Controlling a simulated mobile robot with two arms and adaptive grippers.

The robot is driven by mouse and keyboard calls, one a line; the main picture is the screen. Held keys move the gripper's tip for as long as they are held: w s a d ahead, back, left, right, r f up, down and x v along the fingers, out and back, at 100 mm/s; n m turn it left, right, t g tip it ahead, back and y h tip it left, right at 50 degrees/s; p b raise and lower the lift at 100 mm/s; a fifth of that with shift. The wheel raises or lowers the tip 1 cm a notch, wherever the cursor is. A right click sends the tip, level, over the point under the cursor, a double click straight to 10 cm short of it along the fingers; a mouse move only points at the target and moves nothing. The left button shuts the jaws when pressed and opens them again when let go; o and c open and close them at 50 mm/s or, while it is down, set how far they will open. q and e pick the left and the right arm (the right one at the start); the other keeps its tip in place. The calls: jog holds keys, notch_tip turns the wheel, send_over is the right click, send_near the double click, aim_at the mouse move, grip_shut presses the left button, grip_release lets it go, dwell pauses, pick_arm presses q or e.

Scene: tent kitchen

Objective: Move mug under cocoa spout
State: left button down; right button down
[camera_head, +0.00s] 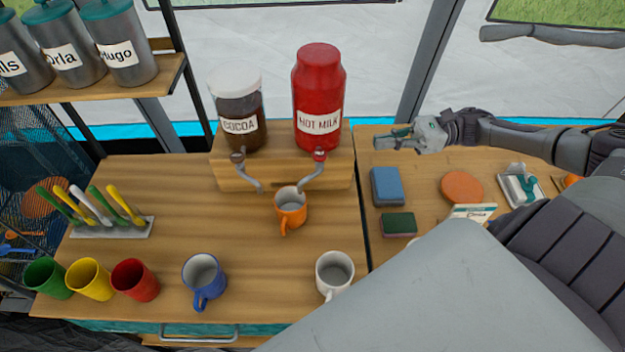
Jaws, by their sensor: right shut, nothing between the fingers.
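The cocoa dispenser (238,112) has a white lid, dark contents and a "COCOA" label. It stands on a wooden riser, with its spout (247,170) reaching down in front. An orange mug (290,207) stands upright below the tip of the hot milk spout (312,176), right of the cocoa spout. A blue mug (205,280) and a white mug (334,273) stand nearer the front edge. My right gripper (383,140) is shut and empty, above the right table and away from the mugs. My left gripper is not in view.
The red hot milk dispenser (318,97) stands beside the cocoa. Green, yellow and red cups (135,281) and a rack of coloured utensils (110,228) are on the left. A blue box (387,187) and a dark green sponge-like block (398,225) lie on the right table.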

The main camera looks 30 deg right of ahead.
aim_at(288, 200)
notch_tip(288, 200, down, 16)
jog(key=b, duration=1.5)
jog(key=p+x, duration=0.1)
jog(key=x, duration=0.6)
jog(key=p+x, duration=0.1)
jog(key=x, duration=0.6)
jog(key=shift+w+p, duration=0.25)
jog(key=shift+p, duration=0.1)
jog(key=shift+a+f, duration=0.15)
jog(key=shift+a, duration=0.25)
jog(key=b+x, duration=0.2)
jog(key=x, duration=0.4)
jog(key=shift+w+a, duration=0.15)
jog(key=shift+w, duration=0.05)
